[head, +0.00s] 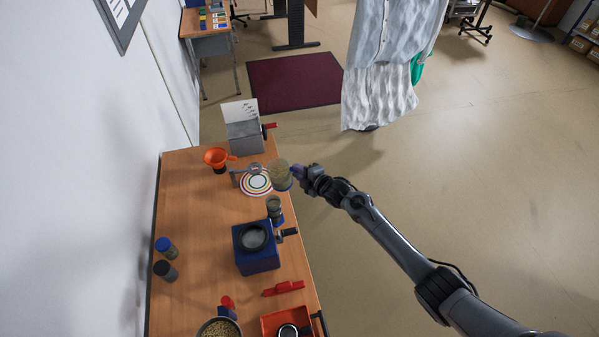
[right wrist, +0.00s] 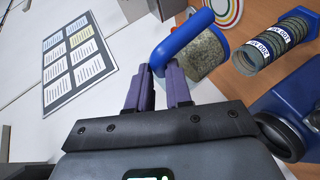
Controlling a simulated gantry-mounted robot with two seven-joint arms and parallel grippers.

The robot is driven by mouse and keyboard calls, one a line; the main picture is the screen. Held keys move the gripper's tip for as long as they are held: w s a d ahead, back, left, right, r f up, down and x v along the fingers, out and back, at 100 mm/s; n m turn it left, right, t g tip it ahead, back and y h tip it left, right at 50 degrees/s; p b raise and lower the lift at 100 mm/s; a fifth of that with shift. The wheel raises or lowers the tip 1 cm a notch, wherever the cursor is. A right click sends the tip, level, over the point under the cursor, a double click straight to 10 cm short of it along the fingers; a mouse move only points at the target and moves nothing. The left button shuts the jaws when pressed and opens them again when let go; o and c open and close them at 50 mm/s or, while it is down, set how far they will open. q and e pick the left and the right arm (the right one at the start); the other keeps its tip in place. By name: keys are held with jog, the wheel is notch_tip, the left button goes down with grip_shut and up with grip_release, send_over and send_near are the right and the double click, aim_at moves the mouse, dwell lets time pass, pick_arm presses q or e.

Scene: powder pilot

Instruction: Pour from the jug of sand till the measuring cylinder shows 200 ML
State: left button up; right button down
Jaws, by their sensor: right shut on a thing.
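The jug of sand (head: 280,174) is a clear vessel with speckled sand inside and a blue handle; it also shows in the right wrist view (right wrist: 205,55). My right gripper (head: 298,172) has its purple fingers (right wrist: 168,75) shut on the blue handle. The jug is at the table's right edge, beside a ringed disc (head: 246,190). The measuring cylinder (head: 275,211) stands nearer the camera than the jug; in the right wrist view the cylinder (right wrist: 277,42) has dark bands and white ML labels. Its fill level cannot be read. My left gripper is out of view.
A blue box with a round black opening (head: 256,262) stands close to the cylinder. An orange funnel (head: 215,156) and a grey metal box (head: 244,137) are at the far end. Two lidded jars (head: 166,258) are at the left. A red tray (head: 270,325) is in front. The table's middle left is bare.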

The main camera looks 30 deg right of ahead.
aim_at(289, 178)
jog(key=f+n+t+b, duration=0.1)
jog(key=n+b, duration=0.1)
jog(key=b, duration=0.1)
jog(key=a+f+n+t+h+b, duration=0.1)
jog(key=f+b, duration=0.1)
jog(key=b, duration=0.1)
jog(key=s+f+n+t+b, duration=0.1)
jog(key=n+b, duration=0.1)
jog(key=b, duration=0.1)
jog(key=shift+a+f+n+h+b, duration=0.3)
jog(key=shift+a+f+h+b, duration=0.05)
jog(key=shift+f+h, duration=0.05)
jog(key=shift+s+a+f+n+t+b, duration=0.15)
jog(key=shift+a+f+n+t+b, duration=0.2)
jog(key=shift+n+t+b, duration=0.4)
jog(key=shift+r, duration=0.2)
jog(key=shift+s+a+n+b, duration=0.1)
jog(key=shift+a+n+b, duration=0.05)
jog(key=shift+n+b, duration=0.15)
